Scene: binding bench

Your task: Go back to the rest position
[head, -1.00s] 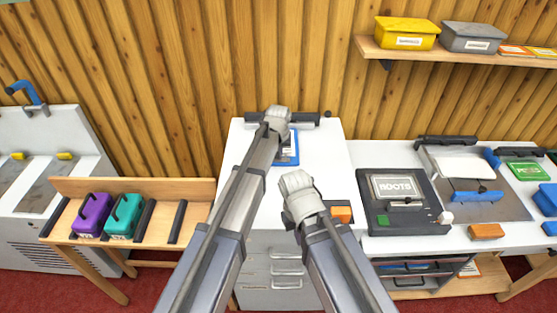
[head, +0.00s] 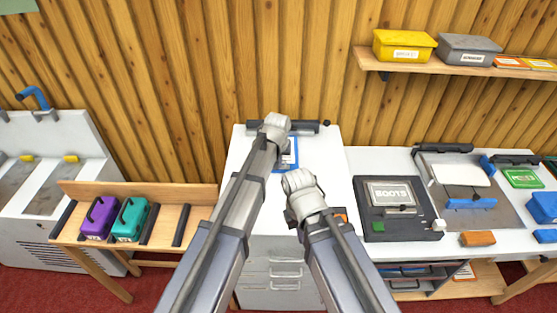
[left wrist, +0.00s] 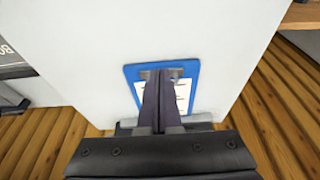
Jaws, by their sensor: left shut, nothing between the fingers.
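My left gripper (left wrist: 164,75) is shut and empty in the left wrist view, its dark fingers together in front of a blue clipboard (left wrist: 132,73) with a white sheet. In the head view the clipboard (head: 292,148) lies on the white cabinet top (head: 245,165), partly hidden by my left arm. I cannot tell whether the fingers touch it. My right arm reaches over the front of the same cabinet. Its wrist hides the right gripper's fingers, and only dark parts of it show.
An orange block (head: 340,212) is partly hidden behind my right arm. A dark device marked BOOTS (head: 375,222) stands right of it on the bench. Purple (head: 97,222) and teal (head: 130,222) boxes sit on a low wooden stand at left. A shelf (head: 375,60) holds bins above right.

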